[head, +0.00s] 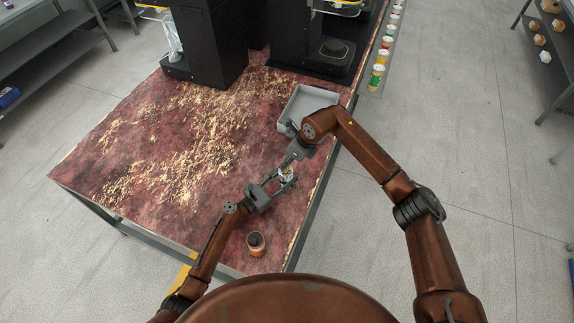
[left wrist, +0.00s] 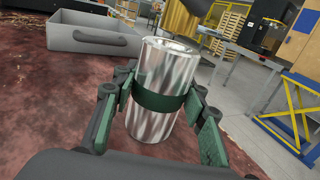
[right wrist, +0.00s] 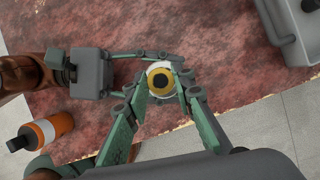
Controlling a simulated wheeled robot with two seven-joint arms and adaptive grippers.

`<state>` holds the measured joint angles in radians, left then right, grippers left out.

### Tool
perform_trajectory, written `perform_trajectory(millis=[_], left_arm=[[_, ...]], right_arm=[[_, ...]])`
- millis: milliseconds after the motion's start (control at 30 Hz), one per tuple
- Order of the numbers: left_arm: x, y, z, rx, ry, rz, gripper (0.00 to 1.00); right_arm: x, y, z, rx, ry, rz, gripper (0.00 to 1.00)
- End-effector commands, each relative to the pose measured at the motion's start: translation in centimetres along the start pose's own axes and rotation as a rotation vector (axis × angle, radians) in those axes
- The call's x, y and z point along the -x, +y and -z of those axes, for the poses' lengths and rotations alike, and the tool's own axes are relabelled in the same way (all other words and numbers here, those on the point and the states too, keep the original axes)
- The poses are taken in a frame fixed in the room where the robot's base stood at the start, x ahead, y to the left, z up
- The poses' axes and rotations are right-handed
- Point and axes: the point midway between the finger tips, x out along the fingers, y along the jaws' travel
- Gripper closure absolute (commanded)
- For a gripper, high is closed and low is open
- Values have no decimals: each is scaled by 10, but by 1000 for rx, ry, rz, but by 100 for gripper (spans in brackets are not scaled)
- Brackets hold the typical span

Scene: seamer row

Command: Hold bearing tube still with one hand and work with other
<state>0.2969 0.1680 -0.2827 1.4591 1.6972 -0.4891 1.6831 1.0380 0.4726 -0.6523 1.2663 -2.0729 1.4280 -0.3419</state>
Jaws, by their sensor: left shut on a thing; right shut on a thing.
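The bearing tube (head: 287,174) is a shiny silver cylinder standing upright near the table's right side. In the left wrist view the tube (left wrist: 160,75) shows a dark green band around its middle.
A grey open tray (head: 309,98) stands behind the tube, under my right forearm. An orange bottle with a dark cap (head: 256,244) stands near the front edge. Black machines (head: 205,40) stand at the back.

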Motion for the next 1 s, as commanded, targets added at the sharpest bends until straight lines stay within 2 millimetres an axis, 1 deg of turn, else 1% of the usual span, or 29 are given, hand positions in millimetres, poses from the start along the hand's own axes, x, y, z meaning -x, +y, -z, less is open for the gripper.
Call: perform_trajectory(millis=[33, 100, 167, 533, 567, 800, 1000], left_arm=[[0, 0, 0, 0, 0, 0, 87], [0, 0, 0, 0, 0, 0, 87], [0, 0, 0, 0, 0, 0, 87], [0, 0, 0, 0, 0, 0, 87], [0, 0, 0, 0, 0, 0, 87], [0, 0, 0, 0, 0, 0, 87], [0, 0, 0, 0, 0, 0, 87]], right_arm=[[-9, 1, 4, -2, 2, -4, 100], [-18, 1, 7, -1, 0, -4, 100], [-22, 1, 9, -1, -1, -2, 100], [-26, 0, 11, 0, 1, -1, 100], [-25, 0, 11, 1, 1, -1, 75], [-25, 0, 11, 0, 1, -2, 60], [-25, 0, 11, 0, 0, -2, 60]])
